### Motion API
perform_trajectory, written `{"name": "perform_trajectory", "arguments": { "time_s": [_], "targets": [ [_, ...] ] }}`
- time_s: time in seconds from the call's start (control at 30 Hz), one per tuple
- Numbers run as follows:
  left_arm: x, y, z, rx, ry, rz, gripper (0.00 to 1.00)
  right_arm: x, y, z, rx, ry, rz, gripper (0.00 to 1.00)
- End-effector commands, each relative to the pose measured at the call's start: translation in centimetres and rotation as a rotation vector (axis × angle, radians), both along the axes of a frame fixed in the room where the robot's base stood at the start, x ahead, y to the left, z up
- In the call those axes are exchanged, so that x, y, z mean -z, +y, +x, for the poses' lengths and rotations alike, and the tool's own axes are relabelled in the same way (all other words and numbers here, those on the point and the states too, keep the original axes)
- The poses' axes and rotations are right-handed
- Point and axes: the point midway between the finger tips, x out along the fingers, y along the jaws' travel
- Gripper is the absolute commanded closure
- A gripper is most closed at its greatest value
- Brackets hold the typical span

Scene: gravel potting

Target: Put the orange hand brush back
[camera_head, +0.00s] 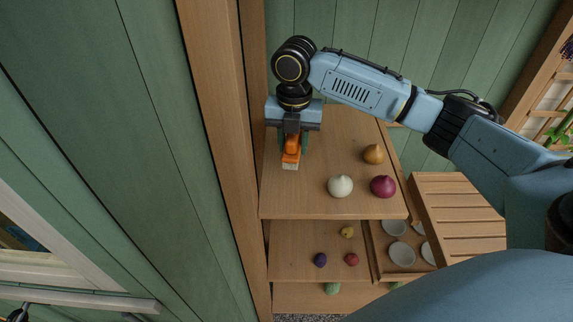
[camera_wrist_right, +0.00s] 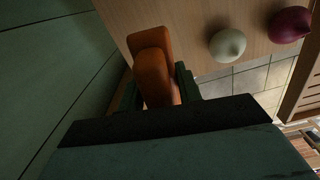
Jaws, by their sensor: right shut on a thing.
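The orange hand brush (camera_head: 291,155) is in my right gripper (camera_head: 292,140), over the left part of the top wooden shelf (camera_head: 310,205). Its pale bristle end points toward the shelf's front. I cannot tell whether the brush touches the shelf. In the right wrist view the orange brush (camera_wrist_right: 155,70) sits between the dark green fingers (camera_wrist_right: 158,92), with the shelf edge beyond it. My right gripper is shut on it. My left gripper is not seen.
A white onion (camera_head: 340,186), a red onion (camera_head: 383,187) and a brown onion (camera_head: 373,154) stand on the top shelf, right of the brush. A wooden post (camera_head: 225,150) and green wall are close on the left. Lower shelves hold small round things and white bowls (camera_head: 401,254).

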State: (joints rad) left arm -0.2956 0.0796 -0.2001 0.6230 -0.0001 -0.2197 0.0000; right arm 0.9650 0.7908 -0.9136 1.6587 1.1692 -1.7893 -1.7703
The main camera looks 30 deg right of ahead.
Motion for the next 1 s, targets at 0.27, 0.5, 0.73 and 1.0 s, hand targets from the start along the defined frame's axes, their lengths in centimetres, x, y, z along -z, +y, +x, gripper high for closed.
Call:
{"name": "perform_trajectory", "arguments": {
  "time_s": [0.27, 0.5, 0.73, 1.0],
  "targets": [
    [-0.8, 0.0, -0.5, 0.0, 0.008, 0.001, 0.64, 1.0, -0.5, 0.2, -0.138, 0.003, 0.0, 0.87],
    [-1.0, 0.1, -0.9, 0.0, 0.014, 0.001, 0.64, 4.3, -0.5, 0.2, -0.139, 0.001, 0.0, 0.87],
    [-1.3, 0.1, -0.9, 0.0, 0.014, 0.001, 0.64, 7.6, -0.5, 0.1, -0.137, 0.002, -0.001, 0.87],
    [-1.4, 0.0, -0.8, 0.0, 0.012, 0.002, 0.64, 9.5, -0.5, 0.2, -0.138, -0.002, -0.001, 0.87]
  ]
}}
